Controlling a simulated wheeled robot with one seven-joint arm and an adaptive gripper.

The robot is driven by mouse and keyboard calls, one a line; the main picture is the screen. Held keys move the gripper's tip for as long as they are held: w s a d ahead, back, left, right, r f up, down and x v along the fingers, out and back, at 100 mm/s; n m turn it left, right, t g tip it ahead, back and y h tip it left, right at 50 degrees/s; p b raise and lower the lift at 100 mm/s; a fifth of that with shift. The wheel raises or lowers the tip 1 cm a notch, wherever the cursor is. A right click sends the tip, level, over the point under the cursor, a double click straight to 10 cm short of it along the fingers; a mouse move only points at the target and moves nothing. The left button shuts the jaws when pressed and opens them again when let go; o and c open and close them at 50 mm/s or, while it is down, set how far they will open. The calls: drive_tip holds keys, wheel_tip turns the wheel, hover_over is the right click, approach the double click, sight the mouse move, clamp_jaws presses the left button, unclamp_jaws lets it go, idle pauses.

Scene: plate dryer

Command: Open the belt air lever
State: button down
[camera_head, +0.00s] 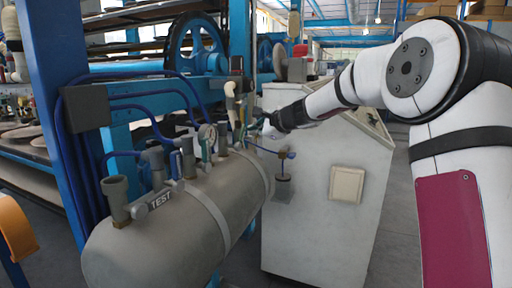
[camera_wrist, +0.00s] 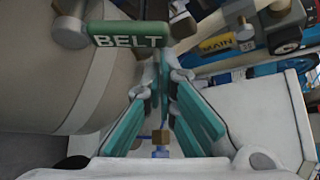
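The green lever handle labelled BELT (camera_wrist: 130,34) lies level across the upper part of the wrist view, beside the grey tank. My gripper (camera_wrist: 160,90) has teal finger pads, which stand apart below and slightly right of the handle. A thin teal-green strip shows between and just beyond the fingertips; I cannot tell whether it is part of the lever or whether they touch it. In the head view, my gripper (camera_head: 268,130) is at the far right end of the tank, beside the valves. The BELT label cannot be read there.
The grey tank (camera_head: 165,240) carries several valves, a gauge (camera_head: 207,134) and a lever labelled TEST (camera_head: 160,199). A pale cabinet (camera_head: 318,205) stands right of the tank, under my arm. A MAIN label (camera_wrist: 215,45) and a small brass-and-blue valve (camera_wrist: 160,138) show in the wrist view.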

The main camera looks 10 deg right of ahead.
sight(245, 127)
drive_tip(key=s+a+r+b, duration=0.1)
drive_tip(key=s+r+b, duration=0.1)
drive_tip(key=b, duration=0.1)
drive_tip(key=shift+s+a+r, duration=0.15)
drive_tip(key=shift+a+r, duration=0.1)
drive_tip(key=shift+a, duration=0.15)
drive_tip(key=shift+s+a+r, duration=0.2)
drive_tip(key=shift+s+a, duration=0.1)
drive_tip(key=shift+s, duration=0.3)
idle(0.4)
